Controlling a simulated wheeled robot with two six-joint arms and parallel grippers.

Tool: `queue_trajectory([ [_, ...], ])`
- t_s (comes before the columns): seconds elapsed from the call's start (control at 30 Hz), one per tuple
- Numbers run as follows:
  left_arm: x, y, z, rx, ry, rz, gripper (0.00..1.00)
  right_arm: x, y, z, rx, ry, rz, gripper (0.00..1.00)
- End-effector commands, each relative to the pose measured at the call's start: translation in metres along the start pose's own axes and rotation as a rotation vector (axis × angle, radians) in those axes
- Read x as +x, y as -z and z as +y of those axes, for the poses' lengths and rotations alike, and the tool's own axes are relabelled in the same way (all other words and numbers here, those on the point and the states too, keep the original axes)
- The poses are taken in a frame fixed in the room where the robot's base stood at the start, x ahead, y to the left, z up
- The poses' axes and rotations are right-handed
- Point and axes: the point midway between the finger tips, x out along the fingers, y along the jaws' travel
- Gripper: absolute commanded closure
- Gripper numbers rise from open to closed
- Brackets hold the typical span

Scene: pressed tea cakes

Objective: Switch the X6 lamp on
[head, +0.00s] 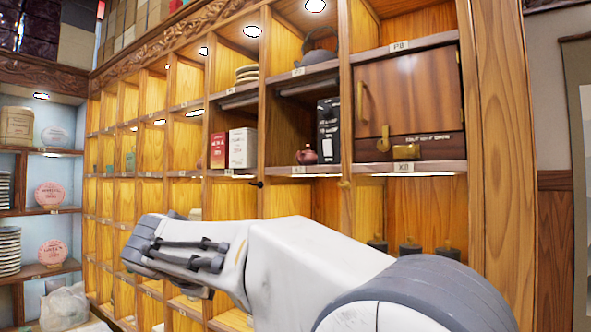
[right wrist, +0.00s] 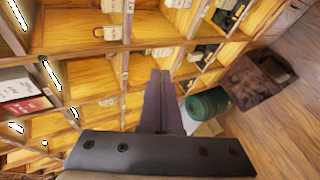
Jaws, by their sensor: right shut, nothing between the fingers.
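Small round lamps glow in the tops of several shelf cells in the head view, including one lamp (head: 252,31) at upper centre. I cannot read an X6 label, so I cannot tell which lamp is X6. A small dark knob (head: 257,184) and a brass-coloured knob (head: 344,184) sit on the shelf uprights. My right arm reaches across the lower middle of the head view, in front of the shelves. In the right wrist view my right gripper (right wrist: 160,78) is shut and empty, with shelf cells beyond its tips. My left gripper is not in view.
A wooden cabinet door (head: 408,95) with a brass latch sits between labels P8 and K8. Red and white boxes (head: 242,148), a black box (head: 328,130) and a small teapot (head: 307,156) stand in cells. In the wrist view, a green cylinder (right wrist: 207,103) stands near the floor.

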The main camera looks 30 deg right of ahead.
Motion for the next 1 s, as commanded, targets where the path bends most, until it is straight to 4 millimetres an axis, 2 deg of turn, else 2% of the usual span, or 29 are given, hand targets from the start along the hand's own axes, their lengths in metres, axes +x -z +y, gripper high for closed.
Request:
queue_trajectory([
  [0.03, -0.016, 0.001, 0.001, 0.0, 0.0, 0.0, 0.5, -0.003, -0.009, 0.066, 0.012, -0.124, -0.056, 1.0],
  [0.1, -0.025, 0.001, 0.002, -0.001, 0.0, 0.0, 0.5, -0.01, -0.027, 0.135, 0.017, -0.281, -0.138, 1.0],
  [0.2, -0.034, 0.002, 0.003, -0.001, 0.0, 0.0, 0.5, -0.027, -0.053, 0.208, 0.028, -0.46, -0.248, 1.0],
  [0.3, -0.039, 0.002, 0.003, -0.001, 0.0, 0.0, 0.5, -0.045, -0.073, 0.254, 0.038, -0.58, -0.333, 1.0],
  [0.43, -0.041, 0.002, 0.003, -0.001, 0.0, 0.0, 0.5, -0.057, -0.087, 0.278, 0.044, -0.653, -0.39, 1.0],
  [0.8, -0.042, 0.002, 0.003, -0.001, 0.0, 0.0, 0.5, -0.059, -0.089, 0.282, 0.044, -0.664, -0.396, 1.0],
  [1.0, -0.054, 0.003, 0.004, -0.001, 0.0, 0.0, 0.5, -0.046, -0.097, 0.296, 0.043, -0.662, -0.399, 1.0],
])
